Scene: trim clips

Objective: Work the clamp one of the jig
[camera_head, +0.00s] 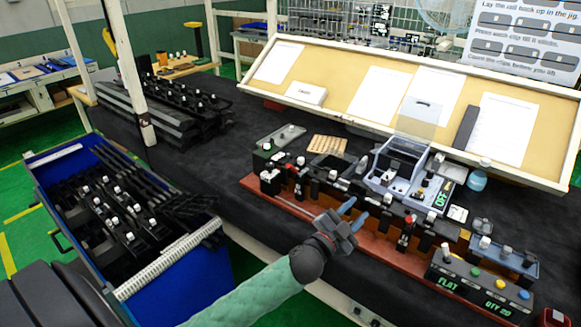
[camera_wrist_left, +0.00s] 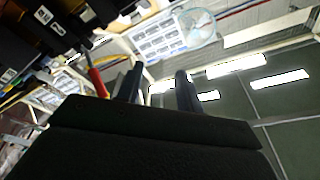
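The jig (camera_head: 290,207) is a long red-brown base on the dark bench, with a row of black blocks along it. One red-handled clamp (camera_head: 406,232) stands upright toward the jig's right. Another small red-handled clamp (camera_head: 298,190) is at its left part. I cannot tell which is clamp one. My left gripper (camera_head: 356,209) is at the jig's front edge, between these clamps, its blue fingers apart and nothing between them. In the left wrist view the fingers (camera_wrist_left: 158,88) are also apart, and a red handle (camera_wrist_left: 97,82) shows beside them. My right gripper is not in view.
A blue bin (camera_head: 170,278) of black trim parts stands at left. More trim strips (camera_head: 165,115) lie on the bench behind it. A grey-blue tray unit (camera_head: 415,185) stands behind the jig, and a button box (camera_head: 475,285) is at front right.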

